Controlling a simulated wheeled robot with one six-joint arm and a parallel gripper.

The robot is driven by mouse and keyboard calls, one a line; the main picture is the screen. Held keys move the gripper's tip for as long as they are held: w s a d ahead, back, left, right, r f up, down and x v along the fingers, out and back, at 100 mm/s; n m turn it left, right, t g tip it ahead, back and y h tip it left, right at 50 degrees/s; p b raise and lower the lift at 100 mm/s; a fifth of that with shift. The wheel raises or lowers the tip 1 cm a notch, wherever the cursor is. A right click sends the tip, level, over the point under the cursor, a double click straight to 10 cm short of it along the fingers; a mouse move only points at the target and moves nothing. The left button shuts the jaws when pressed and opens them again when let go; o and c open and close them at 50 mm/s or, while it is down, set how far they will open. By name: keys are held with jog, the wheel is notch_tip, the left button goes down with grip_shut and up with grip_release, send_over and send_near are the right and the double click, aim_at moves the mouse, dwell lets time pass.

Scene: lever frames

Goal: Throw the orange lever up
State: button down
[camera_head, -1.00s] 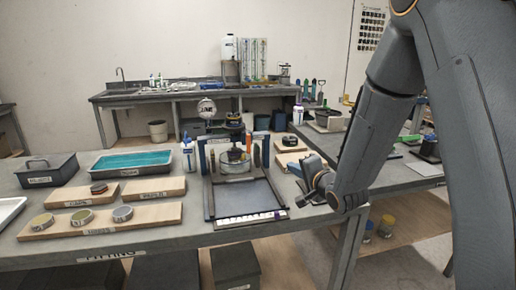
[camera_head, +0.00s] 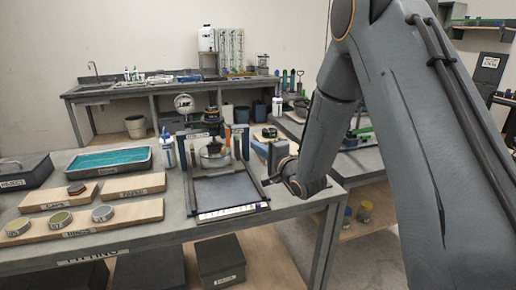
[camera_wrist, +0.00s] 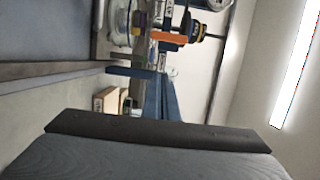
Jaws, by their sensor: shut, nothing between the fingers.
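The orange lever (camera_head: 227,135) stands upright at the back of a dark frame (camera_head: 262,190) with blue posts on the bench. My gripper (camera_head: 268,181) is shut and empty. It is at the right edge of the frame, in front of and to the right of the lever, and apart from it. The fingertips are small in the head view, and the wrist view does not show them clearly.
Wooden boards with round tins (camera_head: 103,214) lie farther left on the bench (camera_head: 150,243). A clear vessel (camera_head: 214,156) stands inside the frame, close to the lever.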

jog(key=w+a+p, duration=0.2)
jog(key=w+a, duration=0.2)
jog(key=a, duration=0.2)
jog(key=shift+a+p, duration=0.4)
jog(key=shift+a, duration=0.1)
